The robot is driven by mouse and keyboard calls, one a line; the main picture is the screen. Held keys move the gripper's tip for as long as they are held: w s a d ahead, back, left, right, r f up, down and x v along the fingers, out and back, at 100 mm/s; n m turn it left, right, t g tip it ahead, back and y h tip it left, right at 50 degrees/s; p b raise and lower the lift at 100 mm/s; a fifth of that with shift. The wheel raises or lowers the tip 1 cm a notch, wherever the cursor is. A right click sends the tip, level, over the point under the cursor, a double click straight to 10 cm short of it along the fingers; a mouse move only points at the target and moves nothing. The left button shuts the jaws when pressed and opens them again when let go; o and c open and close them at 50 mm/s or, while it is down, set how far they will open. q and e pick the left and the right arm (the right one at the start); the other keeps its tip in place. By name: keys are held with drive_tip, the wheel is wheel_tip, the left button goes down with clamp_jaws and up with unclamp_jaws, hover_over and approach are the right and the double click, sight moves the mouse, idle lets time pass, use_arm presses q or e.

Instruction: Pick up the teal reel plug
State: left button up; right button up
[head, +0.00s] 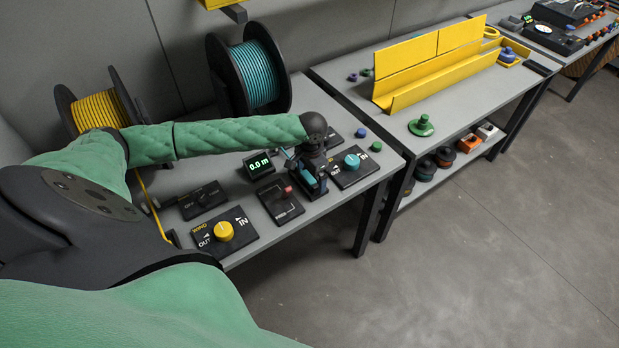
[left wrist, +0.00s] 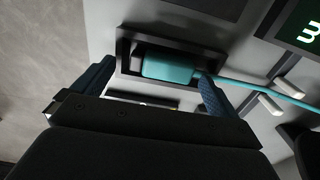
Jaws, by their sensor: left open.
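The teal reel plug (left wrist: 168,64) lies in a black open-topped holder (left wrist: 124,52) in the left wrist view, with a teal cable (left wrist: 262,88) running off to the right. My left gripper (left wrist: 157,72) is open, with one dark blue fingertip at each end of the plug; contact cannot be told. In the head view my left gripper (head: 312,172) points down over the bench, and a bit of teal shows beneath it, mostly hidden. My right gripper is not in view.
A teal cable reel (head: 254,76) and a yellow one (head: 98,110) stand behind. Close around the gripper are a 0.0 m display (head: 259,165), a panel with a red switch (head: 281,202) and a teal-knob panel (head: 350,168). A second bench with a yellow rack (head: 430,65) stands right.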

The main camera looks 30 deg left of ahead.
use_arm(q)
drive_tip(key=shift+a+f, duration=0.15)
drive_tip(key=shift+f, duration=0.2)
drive_tip(key=c, duration=1.1)
drive_tip(key=shift+r, duration=0.15)
